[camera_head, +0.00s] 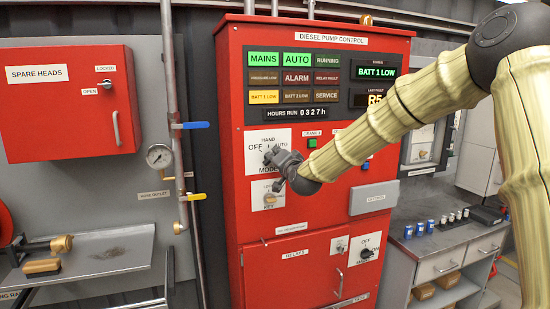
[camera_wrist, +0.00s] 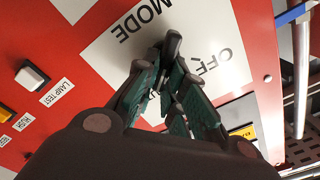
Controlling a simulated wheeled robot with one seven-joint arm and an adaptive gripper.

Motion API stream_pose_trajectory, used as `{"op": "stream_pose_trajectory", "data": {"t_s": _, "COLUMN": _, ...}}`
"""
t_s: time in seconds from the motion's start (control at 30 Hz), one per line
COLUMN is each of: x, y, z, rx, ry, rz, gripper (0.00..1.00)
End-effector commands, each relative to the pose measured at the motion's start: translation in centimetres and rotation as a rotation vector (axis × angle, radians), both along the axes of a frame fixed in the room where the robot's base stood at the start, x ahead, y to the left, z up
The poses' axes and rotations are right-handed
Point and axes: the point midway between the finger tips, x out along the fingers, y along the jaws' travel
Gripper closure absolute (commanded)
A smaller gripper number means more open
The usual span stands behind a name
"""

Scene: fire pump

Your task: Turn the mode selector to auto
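The mode selector's white plate (camera_head: 282,136), marked HAND, OFF, AUTO and MODE, is on the upper left of the red pump panel. My gripper (camera_head: 270,156) is in front of it and covers the knob, so the pointer position is hidden. In the wrist view the same plate (camera_wrist: 105,48) lies behind my gripper (camera_wrist: 155,65). The fingertips are close together over the plate's middle. The AUTO lamp (camera_head: 297,61) is lit green.
MAINS (camera_head: 263,59) is lit green and BATT 1 LOW (camera_head: 264,97) yellow. A key switch plate (camera_head: 262,195) is just below my gripper. A white lamp test button (camera_wrist: 32,75) shows beside the selector plate. A pipe with a blue-handled valve (camera_head: 190,125) stands left of the cabinet.

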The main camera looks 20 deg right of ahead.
Motion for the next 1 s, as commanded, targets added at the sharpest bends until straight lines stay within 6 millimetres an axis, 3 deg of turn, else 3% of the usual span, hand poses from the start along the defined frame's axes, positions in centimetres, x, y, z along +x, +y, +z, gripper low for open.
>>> {"op": "stream_pose_trajectory", "data": {"t_s": 0.03, "x": 0.0, "y": -0.1, "z": -0.1, "rx": 0.0, "ry": 0.001, "rz": -0.001, "gripper": 0.79}}
{"op": "stream_pose_trajectory", "data": {"t_s": 0.1, "x": 0.0, "y": -0.1, "z": -0.1, "rx": 0.0, "ry": 0.001, "rz": -0.001, "gripper": 0.67}}
{"op": "stream_pose_trajectory", "data": {"t_s": 0.57, "x": -0.9, "y": 0.0, "z": 0.0, "rx": 0.0, "ry": 0.001, "rz": 0.001, "gripper": 0.67}}
{"op": "stream_pose_trajectory", "data": {"t_s": 1.0, "x": -8.4, "y": -0.3, "z": 0.0, "rx": 0.001, "ry": 0.001, "rz": 0.001, "gripper": 0.67}}
